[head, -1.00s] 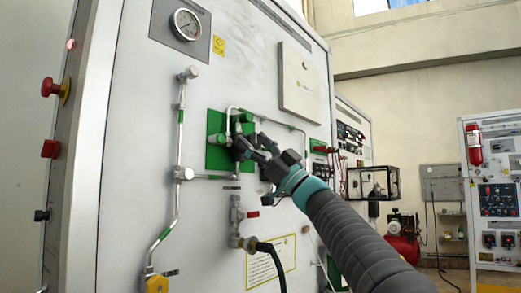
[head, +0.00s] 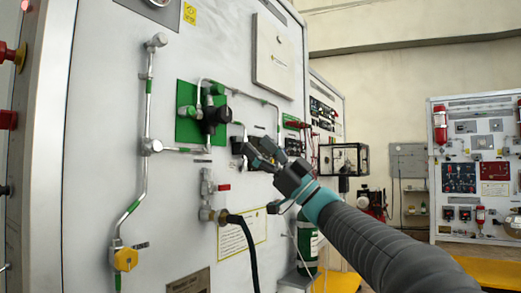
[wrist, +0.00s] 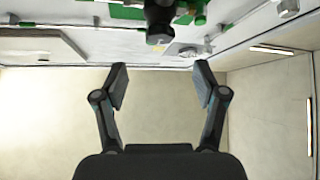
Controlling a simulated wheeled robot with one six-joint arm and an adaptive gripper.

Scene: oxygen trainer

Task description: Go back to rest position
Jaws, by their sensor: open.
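My gripper (head: 262,154) is open and empty in front of the white trainer panel (head: 110,90), to the right of and a little below the green plate (head: 187,130) with its black knob (head: 213,117). In the wrist view my gripper (wrist: 160,78) shows two spread fingers with nothing between them. The black knob (wrist: 159,20) stands beyond the fingertips at the top of that view, apart from them. My arm comes in from the lower right in the head view.
A yellow valve (head: 125,259) sits at the panel's lower left. A black hose (head: 245,245) hangs from a fitting below the plate. A green cylinder (head: 307,240) stands beside my arm. A second panel (head: 470,150) with a red extinguisher is at the far right.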

